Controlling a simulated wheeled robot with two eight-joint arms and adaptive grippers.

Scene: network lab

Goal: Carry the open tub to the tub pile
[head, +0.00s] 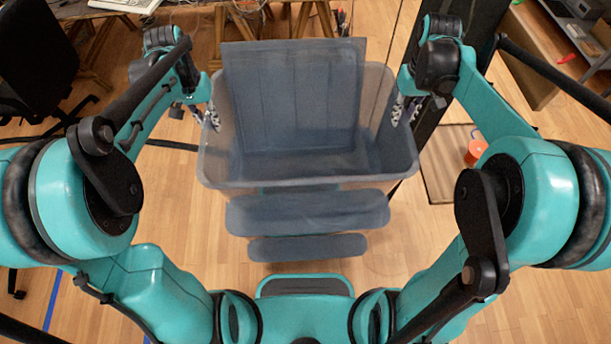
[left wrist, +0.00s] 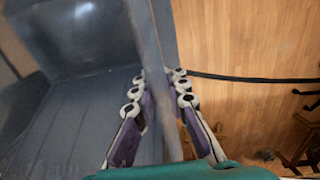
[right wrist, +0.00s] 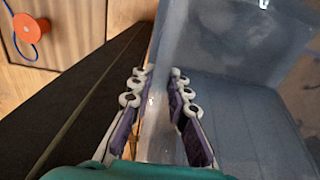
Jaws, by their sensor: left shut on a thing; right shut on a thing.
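The open tub (head: 300,165) is grey-blue and hangs upright in front of me, its inside empty as far as I see. A flat grey panel (head: 295,60) stands up at its far side, and two grey-blue slabs (head: 305,212) show below its near side. My left gripper (head: 207,112) is shut on the tub's left wall, which also shows in the left wrist view (left wrist: 155,50). My right gripper (head: 402,108) is shut on its right wall, with a finger on each side of it in the right wrist view (right wrist: 160,90). No other tub pile is clearly visible.
A black chair (head: 35,60) stands at the left. A wooden table (head: 190,30) lies beyond the tub. At the right are a dark upright panel (head: 465,60) and a wooden board with an orange reel (head: 475,150). A black cable crosses the floor at left.

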